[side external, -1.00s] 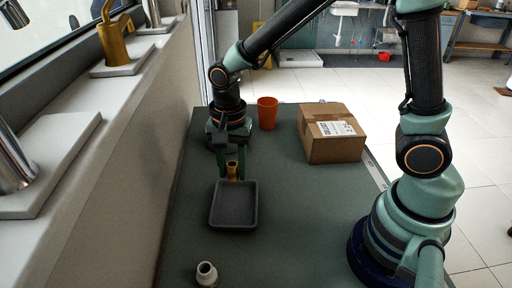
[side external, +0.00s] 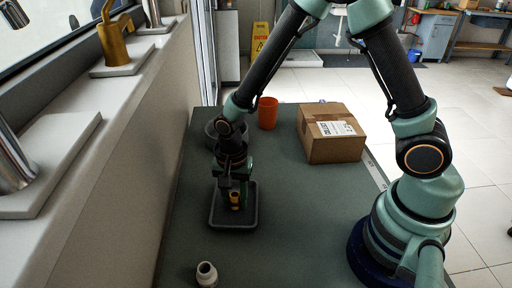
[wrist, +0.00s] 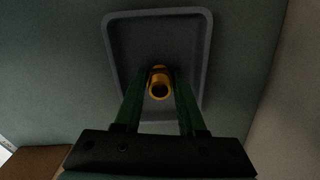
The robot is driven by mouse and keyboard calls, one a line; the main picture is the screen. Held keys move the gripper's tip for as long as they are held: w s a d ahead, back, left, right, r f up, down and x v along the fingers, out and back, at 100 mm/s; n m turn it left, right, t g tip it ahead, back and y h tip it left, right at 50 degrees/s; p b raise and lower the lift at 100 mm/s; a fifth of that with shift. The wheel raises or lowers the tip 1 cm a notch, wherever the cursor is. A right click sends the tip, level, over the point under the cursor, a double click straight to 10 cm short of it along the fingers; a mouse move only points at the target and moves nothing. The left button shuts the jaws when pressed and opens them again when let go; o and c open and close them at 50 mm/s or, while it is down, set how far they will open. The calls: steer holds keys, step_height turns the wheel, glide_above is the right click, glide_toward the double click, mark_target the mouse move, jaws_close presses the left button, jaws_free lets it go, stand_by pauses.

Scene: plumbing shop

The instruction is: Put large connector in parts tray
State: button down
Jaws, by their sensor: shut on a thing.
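A brass-coloured connector (side external: 235,199) is held between the fingers of my gripper (side external: 236,196). In the wrist view the connector (wrist: 159,84) shows its open round end between the two green fingers (wrist: 160,92). The parts tray (side external: 217,222) is a dark, shallow rectangular tray on the bench. My gripper and the connector are over the inside of the tray, within its rim (wrist: 203,60). I cannot tell whether the connector touches the tray floor. The gripper hides part of the tray.
A pale grey fitting (side external: 206,274) stands near the front of the green bench (side external: 290,225). A dark bowl (side external: 211,130), an orange cup (side external: 267,113) and a cardboard box (side external: 333,140) stand farther back. A wall with a ledge (side external: 130,150) runs along the left.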

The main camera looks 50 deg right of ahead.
mark_target(234, 195)
steer(key=shift+f, duration=0.1)
steer(key=shift+c, duration=2.4)
jaws_free()
step_height(234, 195, up, 12)
steer(key=s+d+r+n+t, duration=0.5)
steer(key=d+r+n, duration=0.5)
steer(key=r+n, duration=0.2)
steer(key=shift+s+d+t, duration=0.3)
steer(key=shift+s+d, duration=0.05)
steer(key=shift+s, duration=0.2)
steer(key=shift+r, duration=0.15)
